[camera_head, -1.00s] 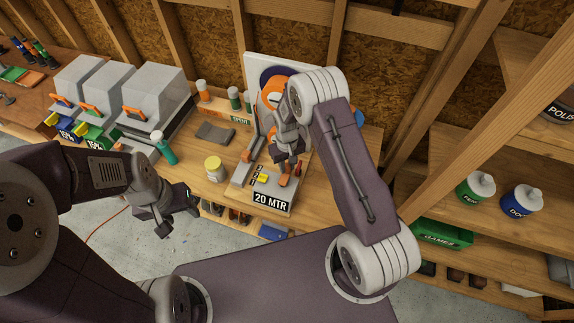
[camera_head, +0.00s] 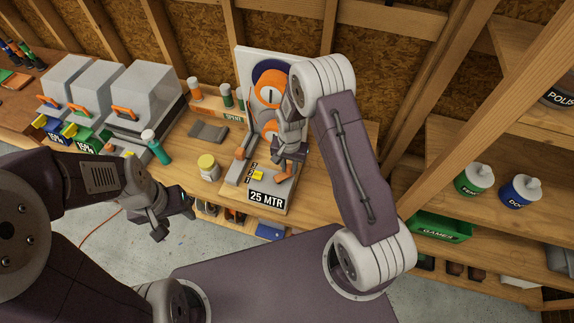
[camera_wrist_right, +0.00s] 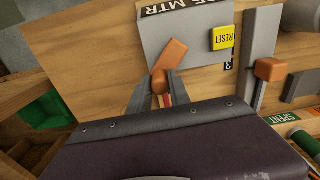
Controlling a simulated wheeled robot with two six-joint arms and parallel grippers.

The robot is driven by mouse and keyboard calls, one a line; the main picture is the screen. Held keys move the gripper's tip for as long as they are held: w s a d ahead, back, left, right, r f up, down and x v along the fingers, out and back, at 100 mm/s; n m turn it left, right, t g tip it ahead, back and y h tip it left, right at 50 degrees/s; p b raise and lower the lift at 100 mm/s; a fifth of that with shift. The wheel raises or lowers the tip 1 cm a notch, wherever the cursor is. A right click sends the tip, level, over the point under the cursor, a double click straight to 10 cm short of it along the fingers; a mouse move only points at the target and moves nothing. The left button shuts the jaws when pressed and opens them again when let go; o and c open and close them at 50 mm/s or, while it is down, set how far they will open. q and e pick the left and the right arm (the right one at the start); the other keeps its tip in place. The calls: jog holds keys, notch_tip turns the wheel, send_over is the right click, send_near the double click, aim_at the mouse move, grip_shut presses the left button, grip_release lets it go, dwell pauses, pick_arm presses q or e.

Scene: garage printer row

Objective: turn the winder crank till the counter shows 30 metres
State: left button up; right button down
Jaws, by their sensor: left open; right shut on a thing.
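The winder (camera_head: 253,183) stands on the bench, with an orange spool (camera_head: 270,92) at its back. Its counter (camera_head: 267,200) reads 25 MTR; the right wrist view shows part of this label (camera_wrist_right: 180,8). A yellow RESET button (camera_wrist_right: 222,38) is on its top. My right gripper (camera_head: 284,160) is shut on the orange crank grip (camera_wrist_right: 170,54), seen between its fingers in the right wrist view. In the head view the gripper mostly hides the crank. A grey lever with an orange knob (camera_wrist_right: 269,69) stands beside the counter box. My left gripper (camera_head: 174,217) is open and empty, in front of the bench.
Grey-covered printers (camera_head: 142,88) line the left. A SPENT box with spools (camera_head: 222,108) is behind. Shelves with white-topped bottles (camera_head: 474,180) are at right.

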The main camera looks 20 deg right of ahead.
aim_at(290, 185)
jog(key=s+m, duration=0.1)
jog(key=m, duration=0.1)
jog(key=s+m, duration=0.1)
jog(key=m, duration=0.1)
jog(key=shift+m+b, duration=0.3)
jog(key=shift+s+a+m, duration=0.15)
jog(key=shift+s+m, duration=0.25)
jog(key=shift+m, duration=0.75)
jog(key=shift+s+a+m, duration=0.15)
jog(key=shift+s+m, duration=0.2)
jog(key=shift+m, duration=0.8)
jog(key=c, duration=1.2)
grip_release()
jog(key=shift+r, duration=0.1)
notch_tip(290, 185, up, 9)
jog(key=b, duration=0.2)
